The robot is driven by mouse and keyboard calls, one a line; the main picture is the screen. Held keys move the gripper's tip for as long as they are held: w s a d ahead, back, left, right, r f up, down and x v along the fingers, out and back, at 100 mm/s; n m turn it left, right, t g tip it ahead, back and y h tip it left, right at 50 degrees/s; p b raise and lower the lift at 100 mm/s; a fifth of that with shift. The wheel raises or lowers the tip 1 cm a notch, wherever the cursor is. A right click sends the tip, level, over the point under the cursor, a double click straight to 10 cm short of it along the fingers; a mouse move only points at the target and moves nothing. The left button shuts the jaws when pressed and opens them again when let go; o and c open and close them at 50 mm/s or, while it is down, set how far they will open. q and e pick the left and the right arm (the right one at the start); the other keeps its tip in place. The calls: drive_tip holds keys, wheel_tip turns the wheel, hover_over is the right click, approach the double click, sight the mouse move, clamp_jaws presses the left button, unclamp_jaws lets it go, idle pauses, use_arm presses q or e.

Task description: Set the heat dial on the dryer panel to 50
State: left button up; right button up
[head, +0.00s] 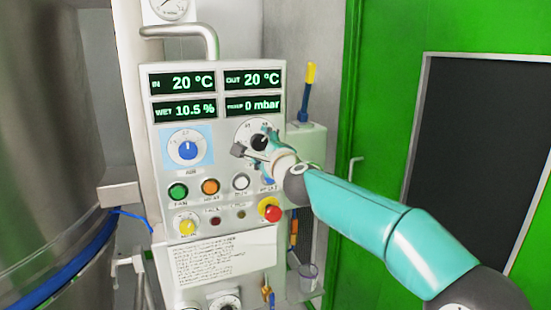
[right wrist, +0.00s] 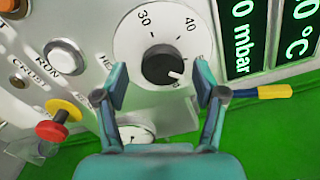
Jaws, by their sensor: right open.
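The dryer panel (head: 220,160) fills the middle of the head view. Its heat dial (head: 258,125) is at the upper right of the controls, partly covered by my right gripper (head: 256,148). In the right wrist view the black dial knob (right wrist: 160,62) sits on a white disc marked 30 and 40. Its white pointer mark is at the knob's lower right; the number beside it is too small to read. My right gripper (right wrist: 160,82) is open, one finger on each side of the knob's near side, with no clear contact. My left gripper is out of view.
A blue air dial (head: 188,150) sits left of the heat dial. Below are several push buttons and a red emergency knob (head: 272,213), close under my right wrist. A steel vessel (head: 50,130) stands at left; a green wall (head: 470,28) at right.

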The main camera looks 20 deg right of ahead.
drive_tip(key=s, duration=1)
drive_tip(key=shift+s+d, duration=0.15)
drive_tip(key=shift+s, duration=0.2)
drive_tip(key=shift+f, duration=0.2)
drive_tip(key=s+m+b, duration=0.4)
drive_tip(key=m+b, duration=0.2)
drive_tip(key=w+p, duration=0.1)
drive_tip(key=w, duration=0.4)
drive_tip(key=w+p, duration=0.2)
drive_tip(key=w, duration=0.2)
drive_tip(key=w+r+p, duration=0.1)
drive_tip(key=w+p, duration=0.1)
drive_tip(key=w, duration=0.3)
drive_tip(key=shift+w+a, duration=0.25)
drive_tip(key=shift+w, duration=0.05)
drive_tip(key=shift+w+f+p, duration=0.15)
drive_tip(key=shift+w+p, duration=0.15)
drive_tip(key=shift+w, duration=0.4)
